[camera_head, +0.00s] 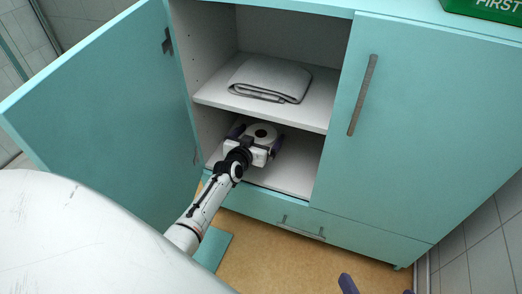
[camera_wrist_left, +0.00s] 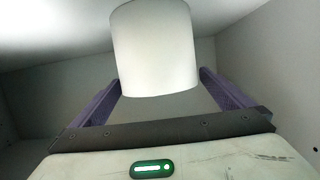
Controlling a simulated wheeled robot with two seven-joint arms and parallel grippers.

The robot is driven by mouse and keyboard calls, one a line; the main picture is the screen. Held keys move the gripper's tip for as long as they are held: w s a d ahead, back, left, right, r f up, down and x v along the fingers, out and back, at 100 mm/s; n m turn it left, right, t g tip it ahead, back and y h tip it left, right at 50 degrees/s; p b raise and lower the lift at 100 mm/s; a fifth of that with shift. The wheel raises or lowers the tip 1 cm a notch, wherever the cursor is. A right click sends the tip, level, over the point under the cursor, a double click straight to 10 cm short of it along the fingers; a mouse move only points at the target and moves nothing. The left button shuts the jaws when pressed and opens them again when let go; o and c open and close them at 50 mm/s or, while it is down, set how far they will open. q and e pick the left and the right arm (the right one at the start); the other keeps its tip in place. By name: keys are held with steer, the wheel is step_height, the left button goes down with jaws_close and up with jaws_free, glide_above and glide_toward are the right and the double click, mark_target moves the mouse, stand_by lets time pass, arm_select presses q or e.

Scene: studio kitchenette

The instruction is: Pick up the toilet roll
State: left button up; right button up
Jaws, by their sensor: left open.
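The white toilet roll (camera_head: 262,131) stands upright on the lower shelf of the open cabinet, its dark core hole showing on top. My left gripper (camera_head: 257,138) reaches into that compartment, with one purple finger on each side of the roll. In the left wrist view the roll (camera_wrist_left: 154,48) shows between the two open fingers (camera_wrist_left: 160,80), with a gap on each side. My right gripper (camera_head: 378,288) shows only as two purple fingertips, set well apart, at the bottom edge of the head view.
A folded grey cloth (camera_head: 271,78) lies on the upper shelf (camera_head: 315,112), above my left gripper. The open teal door (camera_head: 105,105) stands to the left of my left arm. The closed right door (camera_head: 430,125) and drawers (camera_head: 300,226) border the opening. A green box (camera_head: 488,8) sits on top.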

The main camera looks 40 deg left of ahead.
arm_select(q)
steer(key=shift+w, duration=0.3)
steer(key=c, duration=1)
steer(key=shift+c, duration=0.2)
steer(key=shift+r, duration=0.1)
